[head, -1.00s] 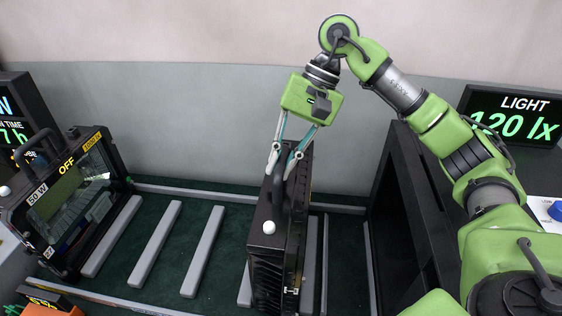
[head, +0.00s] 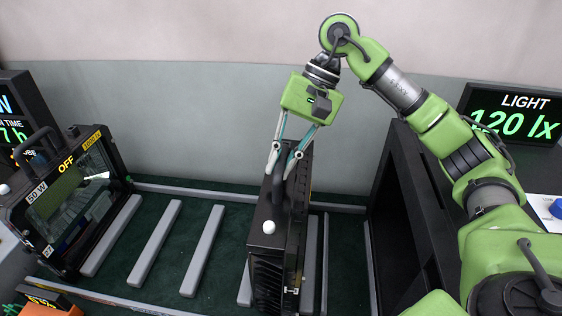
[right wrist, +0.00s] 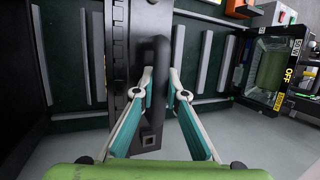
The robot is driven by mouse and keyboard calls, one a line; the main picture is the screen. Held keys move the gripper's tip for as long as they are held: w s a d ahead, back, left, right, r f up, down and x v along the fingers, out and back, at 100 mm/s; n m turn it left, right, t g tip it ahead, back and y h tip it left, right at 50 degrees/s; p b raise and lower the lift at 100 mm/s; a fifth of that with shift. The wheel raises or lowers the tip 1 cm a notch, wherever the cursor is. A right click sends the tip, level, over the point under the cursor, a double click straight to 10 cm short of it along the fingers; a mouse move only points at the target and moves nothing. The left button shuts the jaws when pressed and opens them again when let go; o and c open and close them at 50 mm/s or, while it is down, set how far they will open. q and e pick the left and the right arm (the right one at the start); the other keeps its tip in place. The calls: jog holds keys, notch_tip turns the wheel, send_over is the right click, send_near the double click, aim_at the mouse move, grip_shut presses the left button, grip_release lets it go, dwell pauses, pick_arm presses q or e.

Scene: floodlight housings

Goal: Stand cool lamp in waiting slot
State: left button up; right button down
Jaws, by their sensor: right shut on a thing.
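My right gripper (head: 281,168) is shut on the top handle of a black lamp (head: 268,232). The lamp is upright, seen nearly edge-on, with a finned lower body and a white knob near its top. In the right wrist view the lamp's handle (right wrist: 158,75) passes between the two fingertips. The lamp is between grey rails (head: 310,262) on the dark green floor; I cannot tell whether its base touches the floor. Which slot is the waiting slot is not marked in view. My left gripper is not in view.
Another lamp (head: 75,200) marked OFF and 50 W leans at the left end of the rails. Empty lanes lie between the rails (head: 155,243) left of the held lamp. A black open-fronted box (head: 410,215) stands close to the right. A display (head: 512,117) reads 120 lx.

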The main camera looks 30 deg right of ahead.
jog(key=shift+r, duration=0.1)
jog(key=c, duration=2)
grip_release()
jog(key=shift+o, duration=0.2)
jog(key=shift+s+f, duration=0.15)
jog(key=shift+f, duration=0.25)
jog(key=shift+d+r, duration=0.2)
jog(key=shift+r, duration=0.25)
jog(key=v, duration=1.1)
jog(key=shift+r, duration=0.3)
